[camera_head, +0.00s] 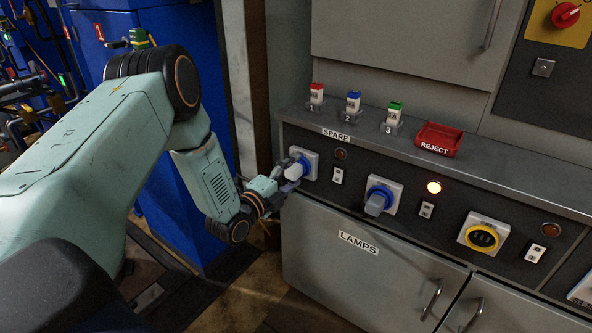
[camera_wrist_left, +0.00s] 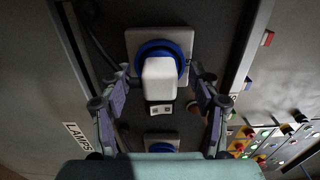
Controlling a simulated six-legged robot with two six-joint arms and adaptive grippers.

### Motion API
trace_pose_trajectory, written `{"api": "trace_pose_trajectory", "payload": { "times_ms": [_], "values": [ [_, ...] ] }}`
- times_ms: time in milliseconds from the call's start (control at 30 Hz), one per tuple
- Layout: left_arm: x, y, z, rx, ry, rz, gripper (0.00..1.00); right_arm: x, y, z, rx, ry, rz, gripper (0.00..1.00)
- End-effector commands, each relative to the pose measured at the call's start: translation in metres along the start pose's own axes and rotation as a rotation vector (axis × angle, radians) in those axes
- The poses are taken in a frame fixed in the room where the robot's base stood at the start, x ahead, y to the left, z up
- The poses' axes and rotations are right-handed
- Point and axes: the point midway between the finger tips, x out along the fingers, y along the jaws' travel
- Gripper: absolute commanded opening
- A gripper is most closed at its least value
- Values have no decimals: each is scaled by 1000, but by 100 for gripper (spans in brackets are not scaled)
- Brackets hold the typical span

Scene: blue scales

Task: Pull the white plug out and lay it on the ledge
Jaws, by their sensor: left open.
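A white plug (camera_head: 294,171) with a blue collar sits in the leftmost socket, below the SPARE label. My left gripper (camera_head: 285,178) is at this plug and partly covers it in the head view. In the left wrist view the white plug (camera_wrist_left: 160,78) stands between the two open fingers of my left gripper (camera_wrist_left: 160,84), with gaps showing on both sides. A second pale plug (camera_head: 376,203) sits in the blue-collared socket to the right. The grey ledge (camera_head: 510,170) runs along the top of the socket panel. My right gripper is not in view.
Three tagged holders, red (camera_head: 317,95), blue (camera_head: 352,104) and green (camera_head: 393,116), stand on the ledge beside a red REJECT tray (camera_head: 438,138). The ledge is clear right of the tray. A yellow socket (camera_head: 483,236) and a lit lamp (camera_head: 434,187) are on the panel.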

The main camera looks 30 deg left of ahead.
Motion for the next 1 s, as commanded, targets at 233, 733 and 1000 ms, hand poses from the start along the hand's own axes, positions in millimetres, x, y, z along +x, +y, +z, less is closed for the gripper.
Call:
{"api": "trace_pose_trajectory", "payload": {
  "times_ms": [233,733,1000],
  "values": [
    [0,0,0,0,0,0,62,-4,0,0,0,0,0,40],
    [0,0,0,0,0,0,62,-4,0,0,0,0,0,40],
    [0,0,0,0,0,1,62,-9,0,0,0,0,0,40]
  ]
}}
